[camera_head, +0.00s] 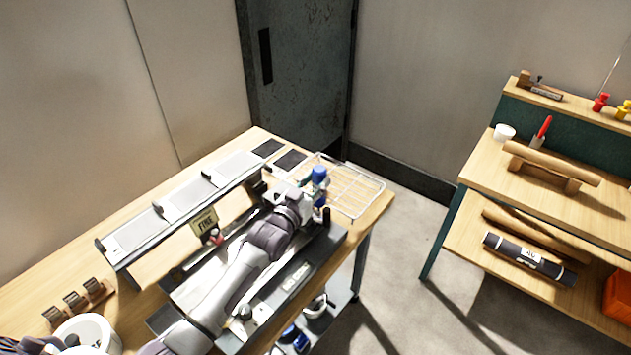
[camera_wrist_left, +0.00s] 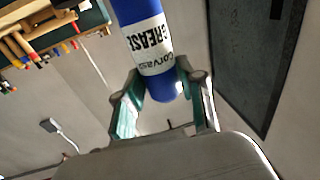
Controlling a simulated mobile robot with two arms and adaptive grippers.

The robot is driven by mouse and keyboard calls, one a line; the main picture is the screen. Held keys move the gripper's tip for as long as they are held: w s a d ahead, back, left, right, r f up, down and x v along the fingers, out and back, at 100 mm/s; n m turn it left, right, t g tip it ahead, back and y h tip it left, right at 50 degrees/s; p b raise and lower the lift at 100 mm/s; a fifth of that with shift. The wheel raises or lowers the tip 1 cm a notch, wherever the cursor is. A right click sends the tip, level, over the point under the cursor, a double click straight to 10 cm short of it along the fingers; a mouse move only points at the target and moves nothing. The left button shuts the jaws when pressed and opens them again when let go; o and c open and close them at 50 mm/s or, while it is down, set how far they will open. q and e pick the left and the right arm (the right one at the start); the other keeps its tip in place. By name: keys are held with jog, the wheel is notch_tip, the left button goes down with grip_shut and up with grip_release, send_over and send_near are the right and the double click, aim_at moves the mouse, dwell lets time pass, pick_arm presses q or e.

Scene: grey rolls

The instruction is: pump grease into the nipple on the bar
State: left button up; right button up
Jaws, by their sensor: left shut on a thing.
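My left gripper (camera_head: 309,194) is over the far right part of the bench. It is shut on a blue and white grease tube (camera_head: 319,174). In the left wrist view the gripper (camera_wrist_left: 160,78) has one finger on each side of the tube (camera_wrist_left: 148,45), which is labelled GREASE. In the head view the tube stands roughly upright, its lower part near a dark machine bed (camera_head: 290,281). My arm covers much of this bed. I cannot make out the nipple, and I cannot tell which part is the bar. My right gripper is not in view.
A wire rack (camera_head: 358,190) lies at the bench's far right corner, beside the tube. A FINE sign (camera_head: 204,222) stands by a long rail left of my arm. A white bucket (camera_head: 88,331) is at the lower left. A separate shelf (camera_head: 590,215) with rolls stands at the right.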

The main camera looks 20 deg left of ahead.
pick_arm(q)
jog(key=shift+s+f+b, duration=0.1)
jog(key=shift+f+b, duration=0.5)
jog(key=shift+f, duration=0.1)
dwell(1.0)
jog(key=shift+r+p, duration=0.3)
jog(key=shift+p, duration=0.15)
jog(key=shift+r+p, duration=0.3)
jog(key=shift+r, duration=0.25)
